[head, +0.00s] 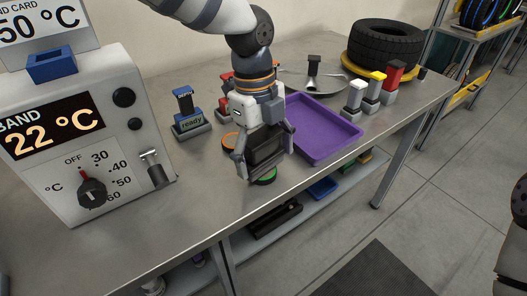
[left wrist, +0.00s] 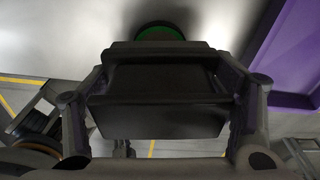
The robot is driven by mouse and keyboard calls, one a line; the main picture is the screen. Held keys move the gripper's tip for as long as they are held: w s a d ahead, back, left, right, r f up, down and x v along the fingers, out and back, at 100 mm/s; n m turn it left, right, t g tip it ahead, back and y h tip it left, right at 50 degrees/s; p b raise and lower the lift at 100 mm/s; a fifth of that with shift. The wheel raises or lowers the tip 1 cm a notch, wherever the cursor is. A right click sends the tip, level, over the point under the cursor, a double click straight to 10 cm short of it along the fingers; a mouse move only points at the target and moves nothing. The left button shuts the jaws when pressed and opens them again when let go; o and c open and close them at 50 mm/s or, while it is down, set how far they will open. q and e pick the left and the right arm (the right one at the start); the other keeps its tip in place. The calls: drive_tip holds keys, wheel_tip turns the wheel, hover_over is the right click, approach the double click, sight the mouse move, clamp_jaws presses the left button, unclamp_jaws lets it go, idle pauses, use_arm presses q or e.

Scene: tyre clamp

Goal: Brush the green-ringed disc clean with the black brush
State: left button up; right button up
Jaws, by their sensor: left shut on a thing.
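The green-ringed disc (head: 264,177) lies on the metal table near its front edge, partly hidden by my left gripper. It also shows at the top of the left wrist view (left wrist: 160,33), just beyond the brush. My left gripper (head: 262,165) is shut on the black brush (head: 267,148), whose dark block fills the space between the fingers in the left wrist view (left wrist: 160,90). The brush is over or right beside the disc; I cannot tell whether they touch. My right gripper is not in view; a dark arm part shows at the right edge.
A purple tray (head: 322,158) stands right of the gripper. An orange-ringed disc (head: 230,140) is partly hidden behind it.

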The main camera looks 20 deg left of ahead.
use_arm(q)
drive_tip(key=shift+f, duration=0.35)
idle(0.3)
idle(0.9)
drive_tip(key=shift+w, duration=0.1)
